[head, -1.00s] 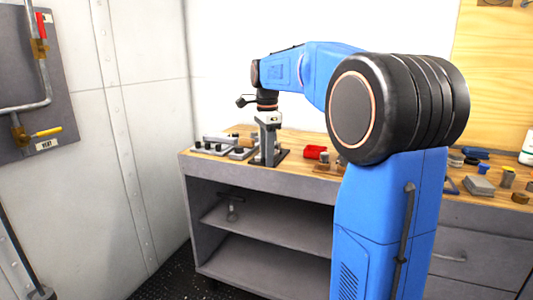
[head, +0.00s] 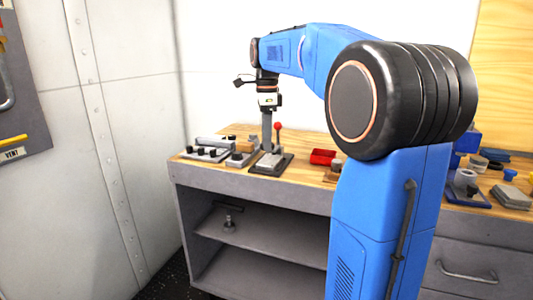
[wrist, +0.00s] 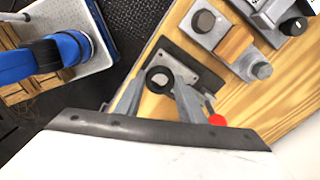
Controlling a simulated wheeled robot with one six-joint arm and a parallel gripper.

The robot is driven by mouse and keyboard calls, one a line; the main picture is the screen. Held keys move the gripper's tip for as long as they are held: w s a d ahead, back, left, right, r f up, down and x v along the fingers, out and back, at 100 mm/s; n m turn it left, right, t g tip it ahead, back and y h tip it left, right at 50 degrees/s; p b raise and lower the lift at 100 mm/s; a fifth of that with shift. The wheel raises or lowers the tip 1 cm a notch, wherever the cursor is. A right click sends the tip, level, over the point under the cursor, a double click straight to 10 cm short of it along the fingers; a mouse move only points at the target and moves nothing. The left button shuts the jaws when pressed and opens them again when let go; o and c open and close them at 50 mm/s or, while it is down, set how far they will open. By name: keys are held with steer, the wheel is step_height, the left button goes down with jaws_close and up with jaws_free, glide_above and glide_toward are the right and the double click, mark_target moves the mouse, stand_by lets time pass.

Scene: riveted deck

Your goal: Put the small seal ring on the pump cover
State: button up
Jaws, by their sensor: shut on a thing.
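The small seal ring (wrist: 158,80) is a black ring held between the fingertips of my gripper (wrist: 158,92) in the wrist view. My gripper is shut on it. Below it is a grey plate with small holes on a dark base (wrist: 195,72), which looks like the pump cover. The plate (wrist: 176,66) is partly hidden by the ring and fingers. In the head view my gripper (head: 267,145) points down over this grey plate (head: 268,163) on the bench; the ring is too small to make out there. I cannot tell the exact gap between ring and plate.
A red-knobbed lever (head: 278,126) stands close beside my fingers; its knob shows in the wrist view (wrist: 217,120). Grey blocks with black knobs (head: 205,153) lie to the left. A red tray (head: 322,157) lies to the right. The shelf below (head: 245,240) is mostly bare.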

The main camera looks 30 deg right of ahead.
mark_target(267, 163)
steer(key=shift+f, duration=2.35)
steer(key=shift+f, duration=0.1)
steer(key=o, duration=1)
step_height(267, 163, up, 12)
steer(key=shift+r, duration=0.1)
steer(key=s+a+f+n+t, duration=0.1)
steer(key=s+a+f+n, duration=0.3)
steer(key=s+f+n, duration=0.3)
steer(key=s+a+f+n+t, duration=0.2)
steer(key=s+a+f+n, duration=0.3)
steer(key=s+f+n, duration=0.3)
steer(key=s+a+f+n+t, duration=0.1)
steer(key=s+a+f+n, duration=0.3)
steer(key=s+f+n, duration=0.4)
steer(key=s+f, duration=0.4)
steer(key=s, duration=0.1)
steer(key=shift+s+a+f+t, duration=0.35)
steer(key=shift+a+f+t, duration=0.05)
